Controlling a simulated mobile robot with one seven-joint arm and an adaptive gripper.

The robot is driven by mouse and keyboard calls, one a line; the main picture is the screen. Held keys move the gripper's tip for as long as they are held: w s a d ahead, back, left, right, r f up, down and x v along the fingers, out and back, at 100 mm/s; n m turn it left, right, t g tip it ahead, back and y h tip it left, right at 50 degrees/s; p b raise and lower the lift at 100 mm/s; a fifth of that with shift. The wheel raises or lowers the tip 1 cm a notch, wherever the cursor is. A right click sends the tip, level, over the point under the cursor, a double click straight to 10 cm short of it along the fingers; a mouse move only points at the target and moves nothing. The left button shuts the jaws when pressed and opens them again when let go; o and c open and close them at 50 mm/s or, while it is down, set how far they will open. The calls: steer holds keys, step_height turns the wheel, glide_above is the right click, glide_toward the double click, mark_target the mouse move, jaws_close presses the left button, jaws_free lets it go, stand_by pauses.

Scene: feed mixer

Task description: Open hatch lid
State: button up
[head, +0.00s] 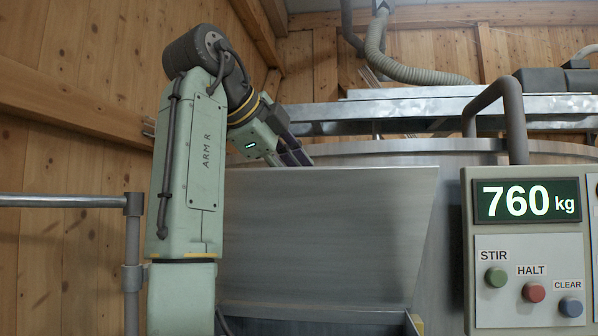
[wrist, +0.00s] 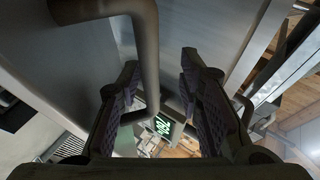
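My gripper (wrist: 163,95) is open, with a wide gap between its two dark padded fingers. In the wrist view, a thick grey bent-tube handle (wrist: 147,55) passes into the gap, closer to the left finger; I cannot tell whether they touch. The handle stands out from a flat grey metal surface (wrist: 60,55). In the head view, my gripper (head: 297,157) reaches down behind the top edge of a large grey metal panel (head: 330,235), which hides the fingertips and that handle. I cannot tell for sure which sheet is the hatch lid.
A control panel (head: 526,308) with a display (head: 527,200) reading 760 kg and STIR, HALT and CLEAR buttons stands at right. A bent pipe (head: 513,110) rises behind it. A guard rail (head: 65,201) is at left. Metal beams (head: 400,108) cross behind the arm.

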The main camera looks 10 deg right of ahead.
mark_target(266, 179)
steer(key=s+a, duration=0.7)
steer(key=shift+a, duration=0.15)
steer(key=shift+s+a, duration=0.3)
steer(key=shift+s, duration=0.2)
steer(key=shift+c, duration=0.4)
